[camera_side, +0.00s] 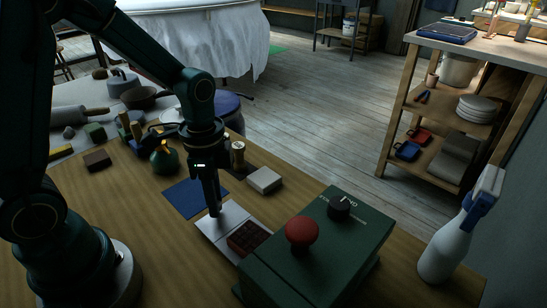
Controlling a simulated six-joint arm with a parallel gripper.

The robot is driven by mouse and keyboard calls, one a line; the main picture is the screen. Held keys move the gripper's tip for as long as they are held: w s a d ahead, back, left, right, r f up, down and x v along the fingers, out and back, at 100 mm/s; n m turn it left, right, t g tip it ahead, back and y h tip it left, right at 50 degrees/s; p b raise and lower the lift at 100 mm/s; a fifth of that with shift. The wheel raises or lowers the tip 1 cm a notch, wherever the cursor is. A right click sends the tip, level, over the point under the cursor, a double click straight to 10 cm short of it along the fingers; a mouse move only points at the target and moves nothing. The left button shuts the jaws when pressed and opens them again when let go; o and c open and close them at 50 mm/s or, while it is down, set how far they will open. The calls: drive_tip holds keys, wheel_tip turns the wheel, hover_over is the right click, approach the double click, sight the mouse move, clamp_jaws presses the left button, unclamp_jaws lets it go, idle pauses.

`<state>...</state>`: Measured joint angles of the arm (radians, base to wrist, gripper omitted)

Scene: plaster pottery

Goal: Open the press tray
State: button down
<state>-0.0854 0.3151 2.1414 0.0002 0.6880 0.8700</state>
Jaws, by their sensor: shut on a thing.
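The press (318,248) is a dark green box with a red mushroom button and a black knob on top, on the wooden table. Its pale metal tray (230,216) sticks out of its left side. A dark brown block (248,238) with a grooved top sits in the tray beside the press body. My gripper (215,212) points straight down at the tray's outer end and is shut on the tray there. The exact grip point is small and dark, and the tray's inner end is hidden by the press.
A blue mat (195,198) lies left of the tray, and a pale block (264,180) lies behind it. A green jar (164,158) and a brown block (97,160) stand further left. A spray bottle (460,228) stands right of the press. The front table area is clear.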

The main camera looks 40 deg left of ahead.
drive_tip(key=shift+w+a, duration=0.1)
drive_tip(key=shift+a, duration=0.75)
drive_tip(key=c, duration=0.7)
unclamp_jaws()
drive_tip(key=shift+o, duration=0.2)
drive_tip(key=shift+r, duration=2.6)
